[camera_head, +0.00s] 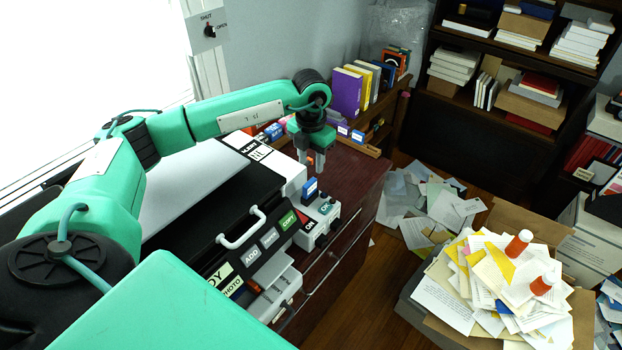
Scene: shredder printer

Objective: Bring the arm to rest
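My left arm (240,118) is green and reaches in from the left over a printer-like machine (190,205). My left gripper (312,164) points down above the right end of the machine. Its two fingers are apart with nothing between them, so it looks open and empty. Just below it is a small panel with a blue block (310,190) on it. I cannot tell whether the fingertips touch anything. My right gripper is not in view.
The machine has a white handle (242,230) and labelled buttons, on a dark red cabinet (352,185). Books (347,92) stand behind. An overfull box of papers (450,305) with two red-and-white bottles stands at right. Loose papers cover the floor. Shelves (500,125) line the back.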

